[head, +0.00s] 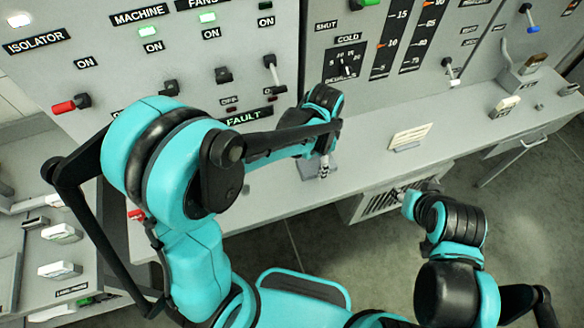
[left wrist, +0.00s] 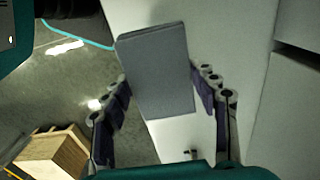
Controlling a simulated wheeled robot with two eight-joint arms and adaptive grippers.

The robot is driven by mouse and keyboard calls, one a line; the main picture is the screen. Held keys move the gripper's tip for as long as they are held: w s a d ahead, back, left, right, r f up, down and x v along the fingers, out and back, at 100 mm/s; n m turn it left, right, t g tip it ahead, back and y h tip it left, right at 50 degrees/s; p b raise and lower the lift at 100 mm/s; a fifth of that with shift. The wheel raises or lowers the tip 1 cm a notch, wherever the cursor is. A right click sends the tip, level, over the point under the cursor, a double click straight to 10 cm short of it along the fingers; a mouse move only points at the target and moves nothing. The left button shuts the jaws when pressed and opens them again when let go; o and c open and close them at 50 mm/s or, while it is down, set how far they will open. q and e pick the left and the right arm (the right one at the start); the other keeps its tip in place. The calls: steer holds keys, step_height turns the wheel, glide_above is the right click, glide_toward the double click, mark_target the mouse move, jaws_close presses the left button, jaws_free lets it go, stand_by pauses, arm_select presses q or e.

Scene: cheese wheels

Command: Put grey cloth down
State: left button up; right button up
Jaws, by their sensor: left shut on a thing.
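The grey cloth (left wrist: 157,75) is a flat folded rectangle between the two fingers of my left gripper (left wrist: 161,86) in the left wrist view. My left gripper is shut on it. In the head view a piece of the cloth (head: 308,168) shows beside my left gripper (head: 323,168), over the light grey console ledge (head: 375,162). I cannot tell whether the cloth touches the ledge.
The upright control panel (head: 200,50) with levers and switches stands behind the ledge. A cream card (head: 410,137) stands on the ledge to the right, with bare ledge between. A wooden box (left wrist: 50,152) is at the lower left of the left wrist view.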

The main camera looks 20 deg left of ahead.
arm_select(q)
steer(key=b, duration=0.1)
glide_above(291, 176)
step_height(291, 176, down, 5)
steer(key=shift+r, duration=0.1)
steer(key=shift+f+b, duration=0.9)
steer(key=shift+f, duration=1.1)
steer(key=shift+f, duration=0.2)
steer(key=o, duration=1.2)
steer(key=shift+r, duration=0.15)
